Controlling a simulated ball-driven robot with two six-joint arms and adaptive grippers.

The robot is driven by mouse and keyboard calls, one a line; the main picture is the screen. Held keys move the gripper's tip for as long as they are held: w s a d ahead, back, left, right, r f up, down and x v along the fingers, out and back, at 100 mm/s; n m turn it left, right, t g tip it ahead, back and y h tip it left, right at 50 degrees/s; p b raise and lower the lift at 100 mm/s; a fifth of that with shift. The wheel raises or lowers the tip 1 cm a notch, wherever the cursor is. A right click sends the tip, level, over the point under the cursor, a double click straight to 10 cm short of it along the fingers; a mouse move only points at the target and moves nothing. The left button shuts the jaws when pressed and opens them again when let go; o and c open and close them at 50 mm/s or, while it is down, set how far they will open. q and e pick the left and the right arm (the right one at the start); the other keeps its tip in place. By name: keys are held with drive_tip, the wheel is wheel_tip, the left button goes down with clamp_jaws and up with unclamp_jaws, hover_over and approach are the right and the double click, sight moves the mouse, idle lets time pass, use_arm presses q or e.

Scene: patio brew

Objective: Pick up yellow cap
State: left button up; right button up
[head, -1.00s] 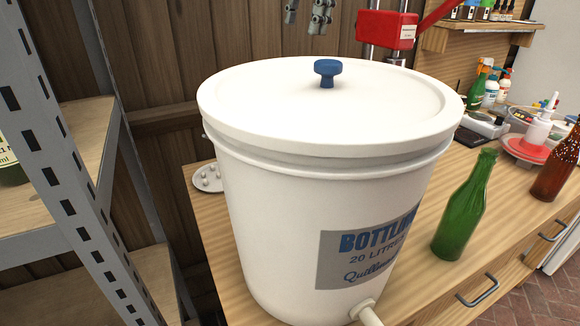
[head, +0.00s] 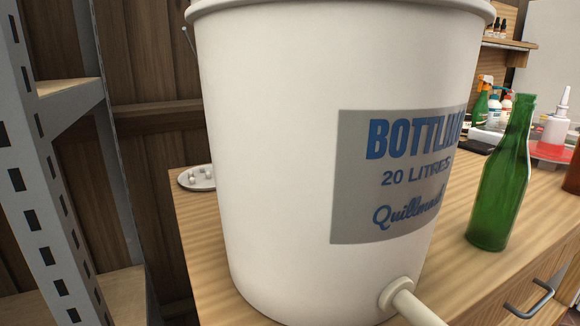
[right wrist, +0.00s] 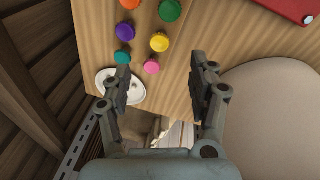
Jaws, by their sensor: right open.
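The yellow cap (right wrist: 159,42) lies on the wooden bench top in the right wrist view, near the upper middle. It sits among other coloured caps, below a green cap (right wrist: 169,10) and above a pink cap (right wrist: 152,67). My right gripper (right wrist: 165,74) is open and empty, with its fingers spread to either side of the lower part of the cap group. The yellow cap shows beyond the gap between the fingertips. In the head view the yellow cap is not visible. My left gripper is in neither view.
A large white bottling bucket (head: 270,130) fills the head view, with a green bottle (head: 503,180) to its right. A white dish (head: 186,182) stands at its left.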

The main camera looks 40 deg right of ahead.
drive_tip(key=f, duration=0.2)
drive_tip(key=w+f, duration=0.1)
drive_tip(key=f, duration=0.2)
drive_tip(key=a+f, duration=0.1)
drive_tip(key=f, duration=0.1)
drive_tip(key=shift+w+f, duration=0.15)
drive_tip(key=shift+f, duration=0.2)
drive_tip(key=shift+f+b, duration=0.25)
drive_tip(key=shift+b, duration=0.5)
drive_tip(key=c, duration=0.8)
